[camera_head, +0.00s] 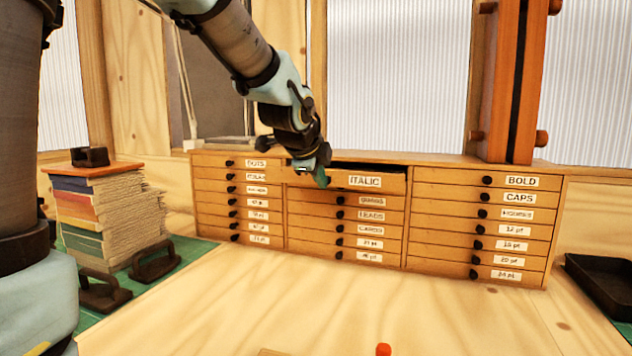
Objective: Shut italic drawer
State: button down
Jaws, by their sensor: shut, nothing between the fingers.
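The italic drawer (368,181) is the top drawer of the middle column in the wooden cabinet (476,163). It stands pulled out past the drawers below it, and a dark gap shows behind its front. Its white label reads ITALIC. My gripper (320,178) is shut and empty at the left end of this drawer's front. It hides the drawer's knob, and I cannot tell whether it touches the front.
The other drawers, such as BOLD (521,181) and CAPS (518,198), look closed. A stack of paper and books (110,220) stands at left by black-handled pieces (155,262). A black tray (603,280) lies at right. The tabletop (300,300) before the cabinet is mostly clear.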

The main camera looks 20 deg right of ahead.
jog(key=shift+w+d, duration=0.1)
jog(key=shift+w, duration=0.05)
send_near(338, 167)
jog(key=f, duration=0.1)
jog(key=d+f, duration=0.1)
jog(key=f, duration=0.3)
jog(key=shift+d+f, duration=0.15)
jog(key=shift+d, duration=0.25)
